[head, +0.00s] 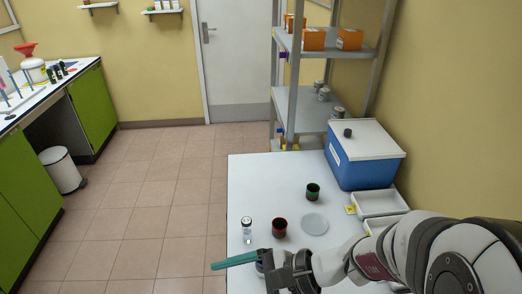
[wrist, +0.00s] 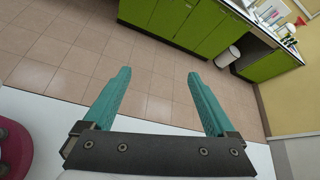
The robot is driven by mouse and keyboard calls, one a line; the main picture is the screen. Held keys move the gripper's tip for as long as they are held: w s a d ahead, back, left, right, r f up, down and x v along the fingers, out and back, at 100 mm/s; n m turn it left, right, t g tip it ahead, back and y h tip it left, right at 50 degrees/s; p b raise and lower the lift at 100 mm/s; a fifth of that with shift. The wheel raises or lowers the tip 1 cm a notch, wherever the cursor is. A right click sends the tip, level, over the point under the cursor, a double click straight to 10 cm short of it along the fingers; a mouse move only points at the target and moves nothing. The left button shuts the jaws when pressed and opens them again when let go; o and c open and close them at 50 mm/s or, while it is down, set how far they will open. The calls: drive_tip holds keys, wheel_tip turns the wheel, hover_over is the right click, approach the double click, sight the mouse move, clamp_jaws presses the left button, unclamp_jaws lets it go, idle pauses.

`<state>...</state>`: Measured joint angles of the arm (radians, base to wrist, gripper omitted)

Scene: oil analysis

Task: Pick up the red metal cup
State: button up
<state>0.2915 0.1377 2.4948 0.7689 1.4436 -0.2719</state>
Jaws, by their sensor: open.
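The red metal cup (head: 279,228) stands upright on the white table (head: 243,175) in the head view, left of a pale round dish (head: 314,224). My gripper (head: 234,261) is in front of the cup and to its left, apart from it, with teal fingers pointing left over the table's edge. In the wrist view my gripper (wrist: 157,92) is open and empty, with floor showing between the fingers.
A green cup (head: 313,192) stands behind. A blue box with white lid (head: 365,165) and white trays (head: 380,204) line the right side. The table's left back area is clear.

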drive_tip(key=w+d+f+m+t, duration=0.35)
drive_tip(key=w+m+t, duration=0.2)
drive_tip(key=w, duration=0.25)
drive_tip(key=m+t+h, duration=0.6)
drive_tip(key=m+h, duration=0.2)
drive_tip(key=m, duration=0.4)
approach(283, 229)
drive_tip(key=shift+n, duration=0.25)
drive_tip(key=x, duration=1.2)
drive_tip(key=shift+w+a+f, duration=0.1)
drive_tip(key=shift+w+f, duration=0.1)
clamp_jaws()
drive_tip(key=shift+r, duration=0.15)
